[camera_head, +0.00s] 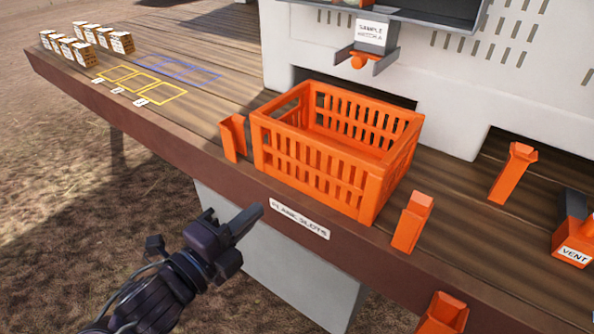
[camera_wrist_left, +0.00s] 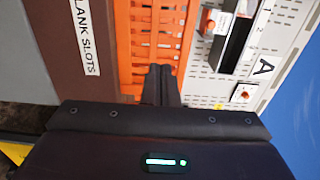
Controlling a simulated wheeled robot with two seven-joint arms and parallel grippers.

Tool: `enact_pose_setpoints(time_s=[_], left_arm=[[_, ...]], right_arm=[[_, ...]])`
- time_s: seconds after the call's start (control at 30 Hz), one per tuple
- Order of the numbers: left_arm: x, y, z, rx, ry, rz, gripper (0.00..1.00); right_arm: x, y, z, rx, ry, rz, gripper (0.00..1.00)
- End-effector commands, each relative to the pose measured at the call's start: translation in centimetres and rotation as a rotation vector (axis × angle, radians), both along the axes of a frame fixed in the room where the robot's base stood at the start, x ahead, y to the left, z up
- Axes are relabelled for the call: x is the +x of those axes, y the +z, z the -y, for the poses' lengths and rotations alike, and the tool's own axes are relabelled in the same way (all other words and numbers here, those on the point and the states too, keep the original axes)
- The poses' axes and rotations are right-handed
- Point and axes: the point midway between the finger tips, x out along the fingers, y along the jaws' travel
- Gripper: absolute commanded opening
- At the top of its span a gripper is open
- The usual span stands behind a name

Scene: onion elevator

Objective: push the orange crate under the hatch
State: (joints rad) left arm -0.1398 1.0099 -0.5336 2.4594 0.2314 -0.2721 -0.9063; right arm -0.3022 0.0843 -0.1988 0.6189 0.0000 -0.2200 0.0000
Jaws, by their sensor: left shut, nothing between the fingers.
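The orange slatted crate (camera_head: 315,165) stands upright and empty on the wooden table, near its front edge. A label (camera_head: 371,31) that seems to read "SAMPLE HATCH A" hangs on the white wall behind and above it. Below the label is a grey bracket with an orange knob (camera_head: 359,61). My left gripper (camera_head: 258,212) is shut and empty, in front of the table edge and lower left of the crate. In the left wrist view its fingers (camera_wrist_left: 160,78) overlap the crate (camera_wrist_left: 145,45); contact cannot be told. My right gripper is not in view.
Orange upright guides (camera_head: 233,138) and (camera_head: 412,222) stand left and right of the crate. The front edge carries a "BLANK SLOTS" label (camera_head: 299,218). Several small labelled blocks (camera_head: 84,44) and yellow outlines (camera_head: 140,86) lie at the left. An orange "VENT" piece (camera_head: 574,240) is at right.

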Motion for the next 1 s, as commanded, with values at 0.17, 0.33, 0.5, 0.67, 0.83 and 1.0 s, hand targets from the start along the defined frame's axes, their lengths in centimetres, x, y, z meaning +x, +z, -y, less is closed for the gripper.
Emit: enact_pose_setpoints(time_s=[0.17,0.33,0.5,0.67,0.83,1.0], left_arm=[[2.3,0.5,1.5,-0.006,0.002,0.002,0.0],[5.1,0.6,3.6,-0.006,0.002,0.0,0.0],[7.8,0.5,5.8,-0.006,0.0,-0.001,0.0],[9.7,0.3,7.1,-0.002,0.0,-0.003,0.0],[10.6,0.1,7.7,-0.002,-0.001,-0.003,0.0],[10.8,0.0,7.8,-0.002,-0.001,-0.003,0.0]], right_arm=[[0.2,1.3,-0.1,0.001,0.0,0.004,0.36],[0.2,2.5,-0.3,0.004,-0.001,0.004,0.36],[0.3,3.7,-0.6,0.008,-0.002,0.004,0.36],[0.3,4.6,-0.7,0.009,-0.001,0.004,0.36],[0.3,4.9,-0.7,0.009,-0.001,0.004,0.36],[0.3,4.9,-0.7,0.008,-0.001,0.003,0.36]])
